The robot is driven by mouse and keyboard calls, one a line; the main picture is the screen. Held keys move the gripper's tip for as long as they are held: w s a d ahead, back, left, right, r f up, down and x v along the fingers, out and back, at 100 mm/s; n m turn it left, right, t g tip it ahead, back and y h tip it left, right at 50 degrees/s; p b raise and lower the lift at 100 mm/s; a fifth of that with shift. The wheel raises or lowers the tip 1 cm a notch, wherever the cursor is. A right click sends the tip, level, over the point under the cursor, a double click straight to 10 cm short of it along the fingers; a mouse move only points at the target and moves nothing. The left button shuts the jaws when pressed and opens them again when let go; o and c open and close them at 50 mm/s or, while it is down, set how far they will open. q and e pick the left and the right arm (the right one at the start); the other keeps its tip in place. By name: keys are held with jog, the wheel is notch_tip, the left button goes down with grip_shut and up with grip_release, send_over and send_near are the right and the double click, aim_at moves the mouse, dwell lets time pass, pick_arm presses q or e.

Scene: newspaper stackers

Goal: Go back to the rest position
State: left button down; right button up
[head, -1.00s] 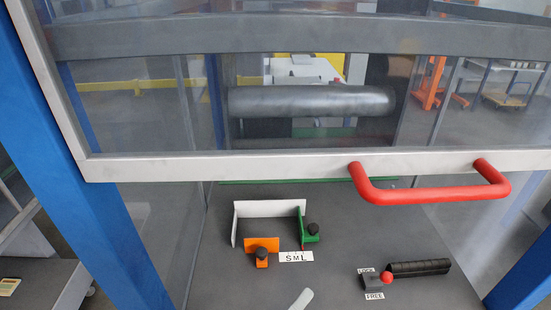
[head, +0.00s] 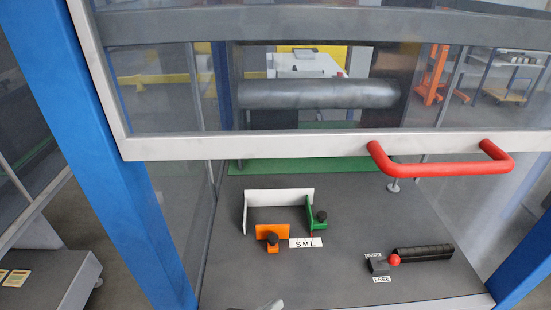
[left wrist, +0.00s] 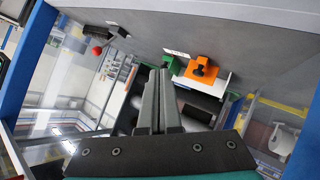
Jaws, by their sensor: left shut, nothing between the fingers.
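My left gripper (head: 268,305) shows only as a grey tip at the bottom edge of the head view. In the left wrist view its two fingers (left wrist: 160,72) lie together, shut and empty, apart from everything around them. The tip appears in front of the machine's grey deck (head: 340,285), below the orange stop (head: 270,239) and the S M L label (head: 305,243). My right gripper is in neither view.
A clear guard door with a red handle (head: 440,170) hangs above the deck. Blue posts (head: 115,150) stand at both sides. A white bracket (head: 280,197), a green stop (head: 317,222) and a red-knobbed lock lever (head: 394,260) are on the deck.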

pick_arm(q)
jog(key=s+a+f+m+g+y, duration=0.1)
jog(key=s+a+f+g+y, duration=0.15)
jog(key=s+a, duration=0.35)
jog(key=s+a+f+g+y, duration=0.2)
jog(key=s+a+g+y, duration=0.15)
jog(key=a, duration=0.55)
jog(key=s+f+g+y+p, duration=0.1)
jog(key=s+f+p, duration=0.2)
jog(key=f, duration=1.8)
jog(key=s+a+f+g+p, duration=0.1)
jog(key=s+a+f+p, duration=0.1)
jog(key=s+f, duration=0.8)
jog(key=s, duration=0.5)
jog(key=shift+a+g, duration=0.3)
jog(key=shift+a, duration=0.05)
